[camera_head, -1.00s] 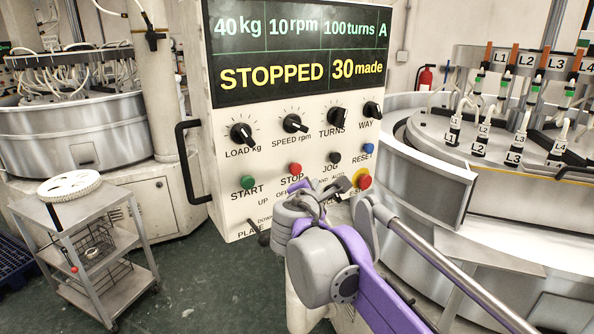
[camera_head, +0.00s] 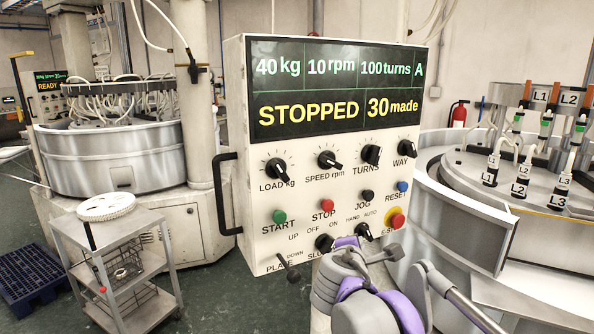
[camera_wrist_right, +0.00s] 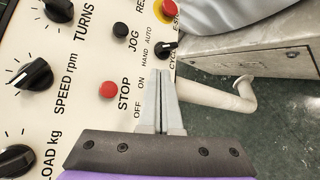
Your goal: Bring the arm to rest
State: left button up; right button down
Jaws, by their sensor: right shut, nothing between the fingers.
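My right arm rises from the bottom of the head view, its purple and grey links in front of the lower part of the control panel (camera_head: 262,215). My right gripper (camera_head: 347,242) is by the panel's lower knobs, its fingertips largely hidden there by the wrist. In the wrist view its two grey fingers (camera_wrist_right: 161,74) are together and empty, pointing towards the HAND/AUTO knob (camera_wrist_right: 166,49). I cannot tell whether they touch the panel. The display (camera_head: 335,90) reads 40 kg, 10 rpm, 100 turns, A, STOPPED, 30 made. My left gripper is out of view.
A grey trolley (camera_head: 148,222) with a white toothed disc (camera_head: 106,207) stands at left. A round machine (camera_head: 485,240) stands close on the right. Green floor shows between trolley and panel.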

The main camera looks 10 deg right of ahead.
jog(key=s+d+f+m+g+y, duration=0.1)
jog(key=s+d+f+m+g, duration=0.3)
jog(key=s+f+m, duration=0.7)
jog(key=s+a+f+m+g+y, duration=0.1)
jog(key=s+a+f+m+y, duration=0.1)
jog(key=s+f, duration=0.7)
jog(key=s+a+f+m+g+y, duration=0.2)
jog(key=s+a+f+m+y, duration=0.1)
jog(key=s+f, duration=0.7)
jog(key=shift+s+a+f+m+g, duration=0.2)
jog(key=shift+m+g, duration=0.1)
jog(key=shift+m, duration=0.3)
jog(key=shift+d, duration=0.1)
